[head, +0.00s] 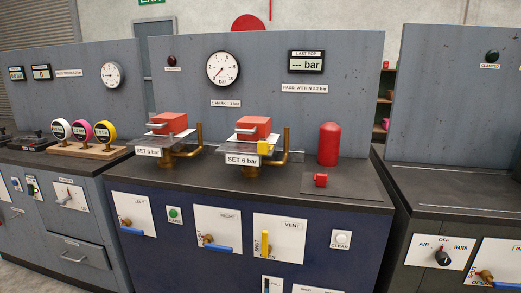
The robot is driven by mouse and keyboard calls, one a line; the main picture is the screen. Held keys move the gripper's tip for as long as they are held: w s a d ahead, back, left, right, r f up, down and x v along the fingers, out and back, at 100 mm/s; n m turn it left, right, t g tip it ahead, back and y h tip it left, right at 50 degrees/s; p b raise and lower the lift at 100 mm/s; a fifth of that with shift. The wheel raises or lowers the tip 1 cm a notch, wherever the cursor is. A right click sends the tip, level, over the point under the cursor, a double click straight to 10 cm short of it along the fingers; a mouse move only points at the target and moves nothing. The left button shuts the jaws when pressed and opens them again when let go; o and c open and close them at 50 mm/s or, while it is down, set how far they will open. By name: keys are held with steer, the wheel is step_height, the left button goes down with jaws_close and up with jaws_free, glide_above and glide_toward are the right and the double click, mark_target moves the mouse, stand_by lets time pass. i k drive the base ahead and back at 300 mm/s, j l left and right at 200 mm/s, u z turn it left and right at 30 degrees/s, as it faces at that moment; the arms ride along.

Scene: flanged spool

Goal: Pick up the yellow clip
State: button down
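A small yellow piece (264,147), which looks like the yellow clip, sits at the front of the right red-topped fitting (254,126), just above the "SET 6 bar" label (243,160). It appears to be against the fitting or its brass pipe; I cannot tell how it is attached. My gripper is not in view.
A yellow vent lever (264,243) is on the front panel. The dark counter (215,187) is clear along its front edge.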

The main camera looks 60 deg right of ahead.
mark_target(263, 145)
steer(key=k+l, duration=0.15)
steer(key=l, duration=0.15)
steer(key=k+l, duration=0.15)
steer(key=l, duration=0.2)
steer(key=k+l, duration=0.15)
steer(key=l, duration=0.15)
steer(key=k+l, duration=0.15)
steer(key=l, duration=0.2)
